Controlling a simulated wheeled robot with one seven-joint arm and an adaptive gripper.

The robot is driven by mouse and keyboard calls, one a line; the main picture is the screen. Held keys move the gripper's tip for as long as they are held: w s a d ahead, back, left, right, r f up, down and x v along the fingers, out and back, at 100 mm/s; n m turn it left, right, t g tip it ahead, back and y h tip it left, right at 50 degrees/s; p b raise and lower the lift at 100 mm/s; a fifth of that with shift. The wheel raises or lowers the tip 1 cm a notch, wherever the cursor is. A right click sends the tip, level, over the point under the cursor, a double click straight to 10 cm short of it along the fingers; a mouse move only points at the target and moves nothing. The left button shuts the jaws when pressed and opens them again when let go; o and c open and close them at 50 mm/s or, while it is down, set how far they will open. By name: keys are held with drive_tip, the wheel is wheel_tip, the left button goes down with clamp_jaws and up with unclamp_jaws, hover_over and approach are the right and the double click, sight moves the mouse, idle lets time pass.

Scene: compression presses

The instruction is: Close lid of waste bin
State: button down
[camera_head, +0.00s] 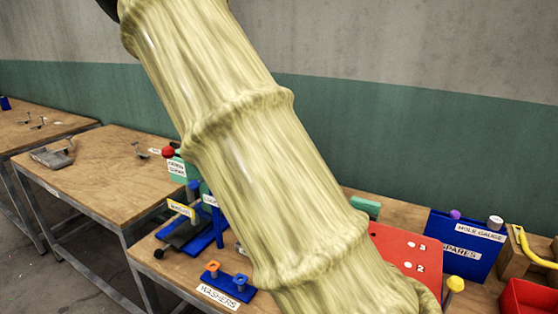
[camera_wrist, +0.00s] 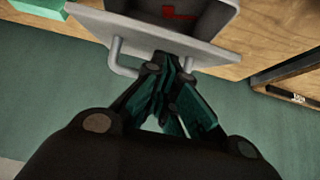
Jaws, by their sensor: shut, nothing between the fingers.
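A grey box, seemingly the waste bin (camera_wrist: 228,10), is at the top of the wrist view. Its inside shows dark with a small red mark or thing in it, so it appears open. A light grey flat panel, apparently the lid (camera_wrist: 100,24), sticks out from the opening's edge, with a grey bar handle (camera_wrist: 116,62) on it. My gripper (camera_wrist: 172,62) is shut and empty, its fingertips at the panel's edge between the ends of the handle. I cannot tell whether they touch. In the head view my sleeved arm hides the gripper, and I cannot make out the bin.
Wooden workbench (camera_head: 105,165) stands at left. The nearer bench carries blue washer fixtures (camera_head: 228,282), a red panel (camera_head: 402,250), a blue spares box (camera_head: 462,244) and a red bin (camera_head: 528,298). A green-grey wall (camera_wrist: 40,110) is close behind. A dark frame (camera_wrist: 285,78) lies right in the wrist view.

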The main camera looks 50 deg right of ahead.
drive_tip(key=shift+w+a+f, duration=0.2)
drive_tip(key=shift+a+f, duration=0.45)
drive_tip(key=shift+f, duration=0.1)
drive_tip(key=shift+a+f, duration=0.4)
drive_tip(key=shift+f, duration=0.15)
